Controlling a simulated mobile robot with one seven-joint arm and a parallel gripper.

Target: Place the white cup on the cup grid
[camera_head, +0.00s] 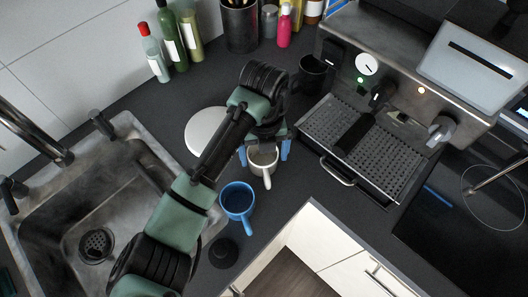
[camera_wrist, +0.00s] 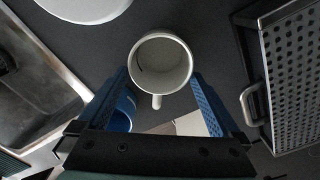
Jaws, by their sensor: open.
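The white cup (camera_head: 263,161) stands upright on the dark counter, left of the coffee machine, its handle toward the front. It also shows in the wrist view (camera_wrist: 160,65), empty, seen from above. My gripper (camera_head: 265,153) is over the cup, pointing down. In the wrist view its blue fingers (camera_wrist: 160,88) are spread, one on each side of the cup, with gaps visible. The cup grid, which I take to be the perforated metal tray (camera_head: 378,158) of the coffee machine, lies to the right; its edge shows in the wrist view (camera_wrist: 294,75).
A blue cup (camera_head: 237,201) stands just in front and left of the white cup. A white plate (camera_head: 203,131) lies behind left. A dark cup (camera_head: 312,74) stands beside the coffee machine (camera_head: 400,75). The sink (camera_head: 60,215) is left. A tray handle (camera_head: 338,172) juts forward.

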